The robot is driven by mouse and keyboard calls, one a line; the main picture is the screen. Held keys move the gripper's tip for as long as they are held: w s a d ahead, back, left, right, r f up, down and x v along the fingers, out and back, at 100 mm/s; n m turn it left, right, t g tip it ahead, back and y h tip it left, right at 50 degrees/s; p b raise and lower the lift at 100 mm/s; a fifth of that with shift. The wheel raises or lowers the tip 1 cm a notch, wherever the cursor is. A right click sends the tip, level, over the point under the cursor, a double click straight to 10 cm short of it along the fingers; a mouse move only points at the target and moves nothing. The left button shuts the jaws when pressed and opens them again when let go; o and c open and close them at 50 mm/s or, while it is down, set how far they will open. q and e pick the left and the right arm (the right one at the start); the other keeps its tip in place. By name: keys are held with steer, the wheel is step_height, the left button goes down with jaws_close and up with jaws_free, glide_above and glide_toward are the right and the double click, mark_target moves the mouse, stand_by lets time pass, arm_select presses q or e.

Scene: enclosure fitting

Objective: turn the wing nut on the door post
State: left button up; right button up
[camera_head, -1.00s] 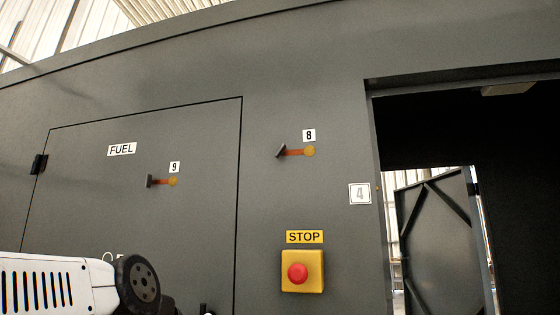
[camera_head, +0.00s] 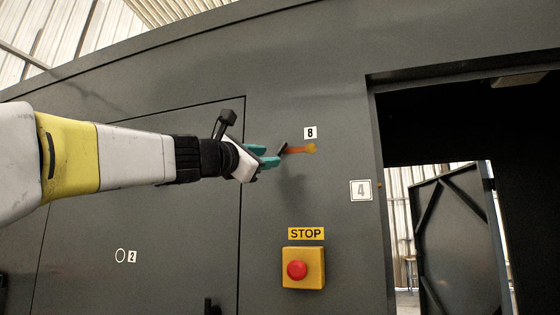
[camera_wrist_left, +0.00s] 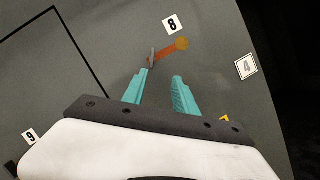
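No clear wing nut shape can be made out. A tiny brass-coloured spot (camera_head: 380,184) shows on the door post beside label 4 (camera_head: 361,190), too small to identify. My left gripper (camera_head: 272,155) is open and empty, its teal fingers apart, in front of the panel at the lever under label 8. That lever has an orange arm (camera_head: 301,149) and a dark grip (camera_head: 282,147). In the left wrist view the dark grip (camera_wrist_left: 151,58) shows just beyond the left fingertip, and my gripper (camera_wrist_left: 162,74) is open. Whether they touch cannot be told. My right gripper is out of view.
A yellow box with a red stop button (camera_head: 297,270) sits below the lever. A dark doorway (camera_head: 440,130) opens on the right, with an open door leaf (camera_head: 462,240) beyond.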

mark_target(281, 148)
arm_select(q)
steer(key=shift+n+t, duration=0.3)
steer(key=shift+n, duration=0.3)
steer(key=x, duration=0.2)
steer(key=r+x, duration=0.1)
steer(key=x, duration=0.5)
steer(key=shift+a+r, duration=0.15)
steer(key=shift+r, duration=0.25)
jaws_close()
